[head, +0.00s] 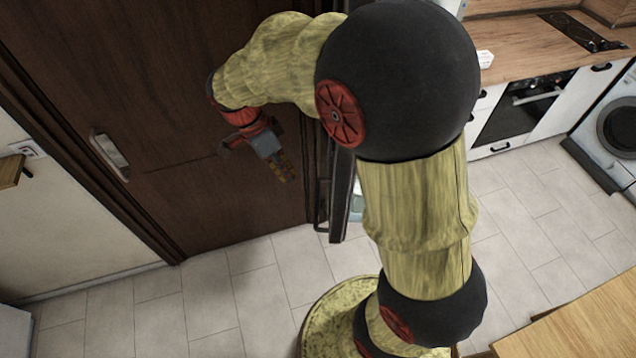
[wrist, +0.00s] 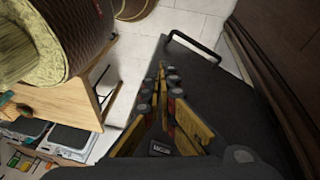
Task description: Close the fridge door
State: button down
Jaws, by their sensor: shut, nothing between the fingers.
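The fridge door (head: 340,195) is a dark panel seen nearly edge-on in the head view, standing open and partly hidden behind my arm. Its handle (head: 321,205) is on the left face, with a pale strip on the other side. In the wrist view the dark grey panel (wrist: 215,105) fills the middle behind my fingers, with a black bar handle (wrist: 195,45) beyond the fingertips. My gripper (head: 284,171) is shut and empty, left of the door on its handle side. Contact with the panel cannot be told. The fridge body is hidden in the head view.
A brown door (head: 150,110) with a metal handle (head: 110,154) stands left of and behind my gripper. An oven (head: 522,105) and a washing machine (head: 615,125) are at the right. A wooden table (head: 585,315) fills the lower right corner. The tiled floor (head: 220,300) is clear at lower left.

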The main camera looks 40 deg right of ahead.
jog(key=s+d+f+m+p, duration=0.1)
jog(key=s+d+f+m, duration=0.2)
jog(key=d+f+m, duration=0.3)
notch_tip(320, 180, down, 3)
jog(key=shift+s+d+r+h, duration=0.15)
jog(key=shift+s+d+h, duration=0.15)
jog(key=shift+d, duration=0.25)
jog(key=shift+s+d, duration=0.1)
jog(key=shift+d, duration=0.05)
dwell(0.4)
